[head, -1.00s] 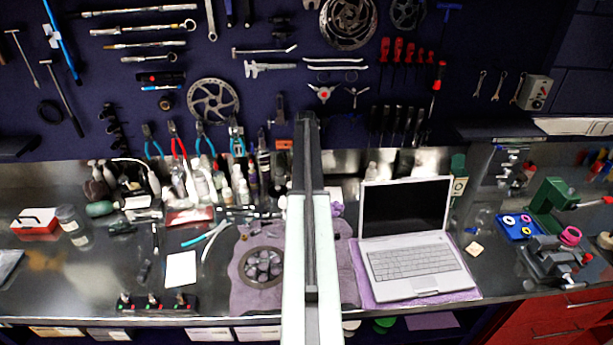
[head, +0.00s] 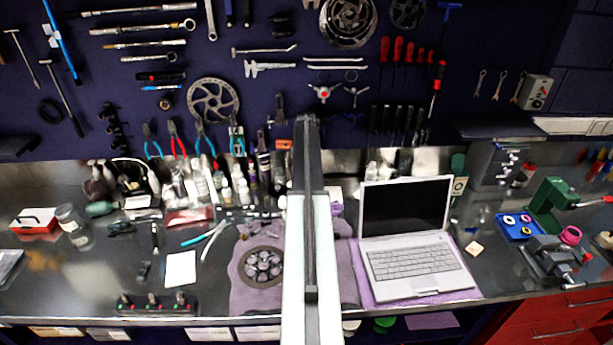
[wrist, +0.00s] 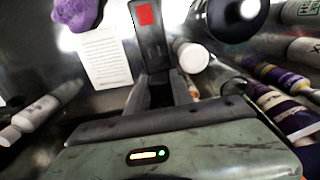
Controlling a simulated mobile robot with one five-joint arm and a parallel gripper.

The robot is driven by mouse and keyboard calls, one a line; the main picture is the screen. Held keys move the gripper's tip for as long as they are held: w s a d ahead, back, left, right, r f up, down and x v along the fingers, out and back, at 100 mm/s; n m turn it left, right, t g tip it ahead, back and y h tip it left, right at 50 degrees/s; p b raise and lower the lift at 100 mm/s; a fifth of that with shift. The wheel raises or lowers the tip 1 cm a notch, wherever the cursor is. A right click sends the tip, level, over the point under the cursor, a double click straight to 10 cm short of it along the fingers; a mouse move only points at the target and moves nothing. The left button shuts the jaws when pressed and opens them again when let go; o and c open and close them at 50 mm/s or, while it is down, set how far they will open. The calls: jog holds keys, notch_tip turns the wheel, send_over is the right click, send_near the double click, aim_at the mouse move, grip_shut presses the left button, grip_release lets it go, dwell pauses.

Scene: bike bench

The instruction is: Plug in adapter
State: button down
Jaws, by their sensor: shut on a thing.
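My gripper (wrist: 160,80) shows in the wrist view, its dark fingers closed in on a dark block with a red square (wrist: 145,18). I take this block to be the adapter, though its plug end cannot be made out. In the head view my own upright arm hides the gripper and what it holds. A black power strip (head: 157,304) with small red and green lights lies at the front left edge of the bench in the head view, well left of my arm.
An open laptop (head: 415,262) sits on a purple cloth right of my arm. A chainring (head: 263,266) lies on a mat to the left. Bottles (head: 222,185) and pliers crowd the back. A white card (head: 181,268) lies behind the strip.

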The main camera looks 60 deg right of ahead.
jog(key=shift+f+b, duration=0.5)
jog(key=shift+f, duration=0.1)
jog(key=c, duration=1.1)
grip_release()
jog(key=shift+o, duration=0.2)
jog(key=shift+r, duration=0.1)
notch_tip(320, 180, up, 8)
jog(key=p, duration=0.8)
jog(key=shift+f, duration=0.2)
